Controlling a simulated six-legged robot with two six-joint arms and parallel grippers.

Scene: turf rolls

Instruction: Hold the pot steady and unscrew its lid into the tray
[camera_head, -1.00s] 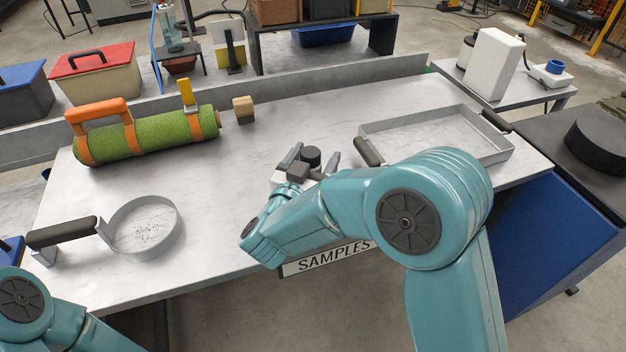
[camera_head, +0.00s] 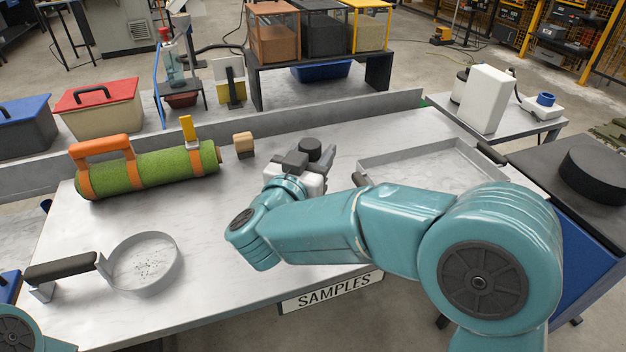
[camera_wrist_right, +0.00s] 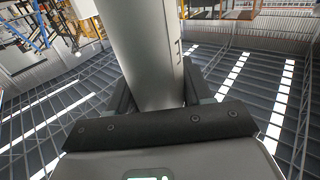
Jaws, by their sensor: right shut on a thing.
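The pot shows in the head view as a round black lid (camera_head: 310,149), with its body hidden by my right gripper and arm. The right wrist view shows a smooth grey cylinder (camera_wrist_right: 146,50), apparently the pot's body, between the dark fingers. My right gripper (camera_head: 312,163) is shut on it. I cannot tell how high it is above the table. The shallow grey tray (camera_head: 400,155) with dark handles lies on the right of the table, partly behind my right arm. My left gripper is out of view; only part of my left arm shows at bottom left.
A green turf roll (camera_head: 155,168) in an orange-handled carrier lies at the back left, with a wooden block (camera_head: 243,145) beside it. A round sieve (camera_head: 147,265) with a black handle lies at front left. The table middle left of my arm is clear.

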